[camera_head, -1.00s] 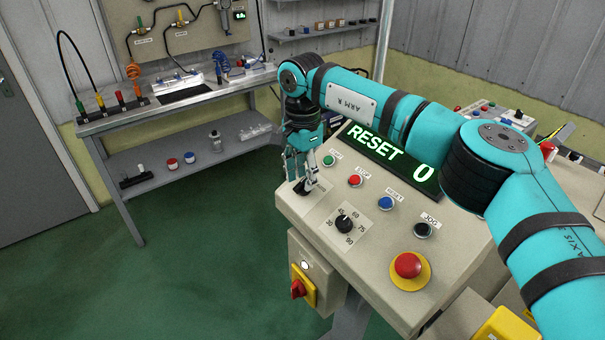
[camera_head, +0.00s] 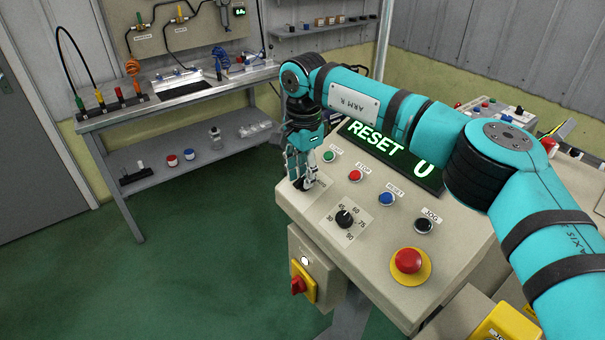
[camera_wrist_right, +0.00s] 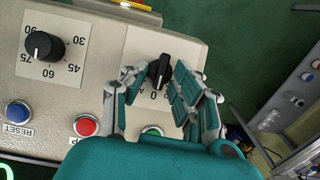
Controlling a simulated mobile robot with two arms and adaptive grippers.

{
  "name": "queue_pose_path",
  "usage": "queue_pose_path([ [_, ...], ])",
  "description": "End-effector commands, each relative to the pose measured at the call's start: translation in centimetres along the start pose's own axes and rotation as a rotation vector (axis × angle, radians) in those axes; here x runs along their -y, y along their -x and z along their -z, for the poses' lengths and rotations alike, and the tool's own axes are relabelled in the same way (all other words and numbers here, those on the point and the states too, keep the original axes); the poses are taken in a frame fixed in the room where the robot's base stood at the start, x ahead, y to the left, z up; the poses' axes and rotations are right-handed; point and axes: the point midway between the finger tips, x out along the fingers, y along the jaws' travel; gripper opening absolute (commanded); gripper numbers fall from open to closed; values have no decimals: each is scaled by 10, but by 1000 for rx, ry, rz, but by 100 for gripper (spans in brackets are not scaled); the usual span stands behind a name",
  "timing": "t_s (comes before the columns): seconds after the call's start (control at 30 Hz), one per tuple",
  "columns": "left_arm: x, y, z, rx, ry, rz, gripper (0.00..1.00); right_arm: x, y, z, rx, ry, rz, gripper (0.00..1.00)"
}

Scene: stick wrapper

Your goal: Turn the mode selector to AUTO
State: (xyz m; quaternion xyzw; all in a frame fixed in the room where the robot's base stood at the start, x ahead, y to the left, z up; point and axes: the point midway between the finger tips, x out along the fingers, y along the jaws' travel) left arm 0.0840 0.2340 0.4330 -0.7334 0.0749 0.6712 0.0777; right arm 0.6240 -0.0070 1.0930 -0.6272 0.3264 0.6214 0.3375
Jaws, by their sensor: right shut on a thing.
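The mode selector is a black knob (camera_wrist_right: 161,69) on a pale square plate at the panel's corner. In the wrist view its pointer ridge is slightly tilted, and the plate's lettering is mostly hidden by my fingers. My right gripper (camera_wrist_right: 157,76) has its fingers on both sides of the knob and is shut on it. In the head view my right gripper (camera_head: 302,180) reaches down to the panel's left corner, and its fingers largely cover the knob there. My left gripper is in neither view.
A numbered dial (camera_head: 344,219) sits beside the selector. Green (camera_head: 329,156), red (camera_head: 355,175), blue (camera_head: 386,199) and black (camera_head: 423,226) buttons line the panel below a display (camera_head: 390,155) reading RESET 0. A red emergency stop (camera_head: 408,261) is at the near right.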

Motion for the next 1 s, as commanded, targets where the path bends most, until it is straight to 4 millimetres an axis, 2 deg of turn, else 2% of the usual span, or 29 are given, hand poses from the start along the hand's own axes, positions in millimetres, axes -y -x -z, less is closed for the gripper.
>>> queue_pose_path([
  [0.7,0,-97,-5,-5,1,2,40,-6,-7,-2,0,-466,253,0],
  [1.0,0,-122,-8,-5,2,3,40,-8,-5,-3,0,-607,326,0],
])
